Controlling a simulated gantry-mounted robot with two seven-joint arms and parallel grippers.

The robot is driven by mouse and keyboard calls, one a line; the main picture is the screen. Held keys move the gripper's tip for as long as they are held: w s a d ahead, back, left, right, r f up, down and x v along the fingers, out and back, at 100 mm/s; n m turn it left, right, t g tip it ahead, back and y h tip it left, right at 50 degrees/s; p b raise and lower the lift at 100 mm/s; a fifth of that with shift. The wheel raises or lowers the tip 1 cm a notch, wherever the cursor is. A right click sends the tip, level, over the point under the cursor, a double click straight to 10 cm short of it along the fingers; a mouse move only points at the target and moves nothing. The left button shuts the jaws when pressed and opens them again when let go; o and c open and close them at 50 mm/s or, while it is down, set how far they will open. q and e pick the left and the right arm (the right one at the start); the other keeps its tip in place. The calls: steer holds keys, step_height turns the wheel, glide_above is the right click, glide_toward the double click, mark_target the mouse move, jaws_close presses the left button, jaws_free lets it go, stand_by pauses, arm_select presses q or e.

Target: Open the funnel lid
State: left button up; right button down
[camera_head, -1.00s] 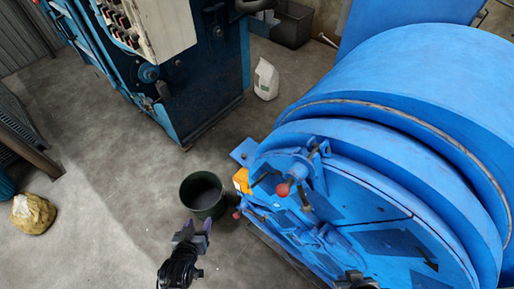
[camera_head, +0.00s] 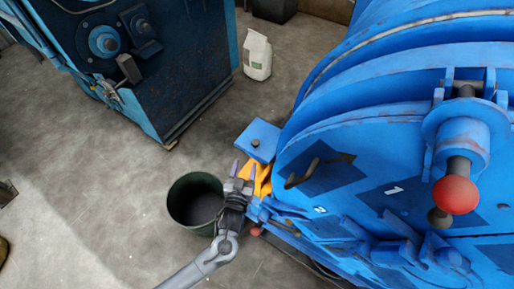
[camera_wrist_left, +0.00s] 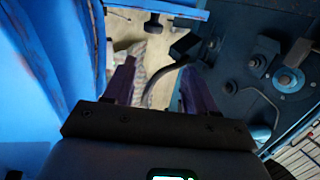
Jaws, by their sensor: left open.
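A yellow-orange part (camera_head: 262,176), possibly the funnel or its lid, sits low on the left side of the big blue drum machine (camera_head: 345,140), below a blue bracket (camera_head: 257,140). My left gripper (camera_head: 245,170) points toward the back just left of this part and partly hides it. I cannot tell whether they touch. In the left wrist view the two purple fingers of my left gripper (camera_wrist_left: 158,88) are apart. A dark curved bar or hose (camera_wrist_left: 160,78) shows between them, at a distance I cannot tell. My right gripper is not in view.
A dark green bucket (camera_head: 180,205) stands on the floor just left of my left gripper. A red ball knob (camera_head: 455,195) sticks out from the drum front. A white bag (camera_head: 257,55) and a blue machine (camera_head: 160,75) stand behind. The floor between is clear.

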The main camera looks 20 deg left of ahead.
mark_target(256, 142)
arm_select(q)
steer(key=shift+t, duration=0.4)
steer(key=w+b, duration=0.2)
steer(key=w, duration=0.2)
steer(key=w+f+b, duration=0.1)
steer(key=w+b, duration=0.2)
steer(key=w, duration=0.1)
steer(key=w+f+b, duration=0.1)
steer(key=w+b, duration=0.1)
steer(key=w, duration=0.2)
steer(key=shift+a+f, duration=0.1)
steer(key=shift+a, duration=0.15)
steer(key=shift+w+b, duration=0.3)
steer(key=shift+w, duration=0.35)
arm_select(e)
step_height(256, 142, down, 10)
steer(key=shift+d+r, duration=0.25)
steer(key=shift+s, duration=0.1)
arm_select(q)
steer(key=shift+r, duration=0.2)
jaws_close()
